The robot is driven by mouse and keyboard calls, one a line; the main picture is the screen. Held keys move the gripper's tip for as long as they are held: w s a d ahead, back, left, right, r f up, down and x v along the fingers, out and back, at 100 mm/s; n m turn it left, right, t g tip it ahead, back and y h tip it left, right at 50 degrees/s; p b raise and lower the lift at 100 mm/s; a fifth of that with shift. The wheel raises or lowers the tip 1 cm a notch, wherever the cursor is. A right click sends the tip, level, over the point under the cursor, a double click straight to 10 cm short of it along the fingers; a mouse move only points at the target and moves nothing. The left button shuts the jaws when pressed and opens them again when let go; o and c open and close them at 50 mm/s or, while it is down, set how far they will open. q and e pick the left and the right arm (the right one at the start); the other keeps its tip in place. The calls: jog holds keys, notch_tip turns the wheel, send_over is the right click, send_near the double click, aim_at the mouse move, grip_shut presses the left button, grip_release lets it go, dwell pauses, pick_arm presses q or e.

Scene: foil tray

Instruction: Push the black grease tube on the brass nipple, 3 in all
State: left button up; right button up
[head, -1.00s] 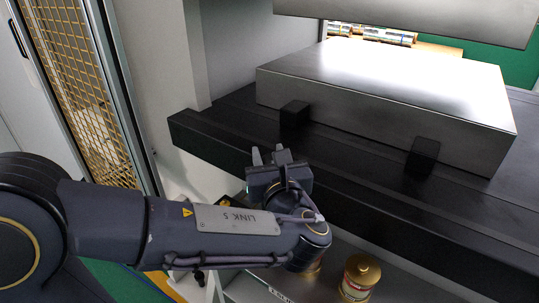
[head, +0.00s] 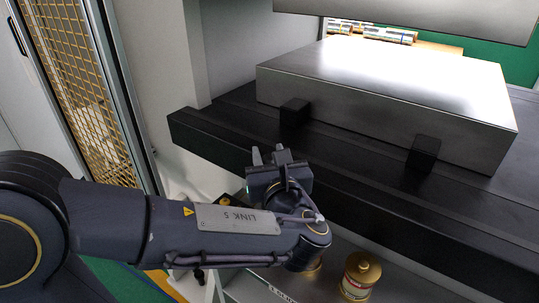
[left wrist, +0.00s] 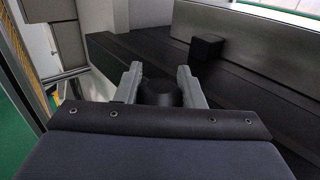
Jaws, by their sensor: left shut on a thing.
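My left gripper (head: 270,157) is in front of the black press ledge, with its two grey fingers pointing toward it. In the left wrist view (left wrist: 160,84) the fingers stand on either side of a short black round piece, taken as the black grease tube (left wrist: 160,93), and are shut on it. Its far end and any hose are hidden. I cannot make out a brass nipple in either view. My right gripper is not in view.
A black ledge (head: 380,212) runs across the front of the machine. A steel block (head: 390,100) sits behind two black stops (head: 295,113). A brass-topped container (head: 360,268) stands on the grey surface below. A yellow mesh door (head: 85,90) is at the left.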

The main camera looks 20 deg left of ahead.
pick_arm(q)
jog(key=shift+r+p, duration=2)
jog(key=shift+r, duration=0.45)
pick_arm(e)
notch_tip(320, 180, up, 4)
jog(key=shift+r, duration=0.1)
pick_arm(q)
jog(key=shift+f, duration=0.1)
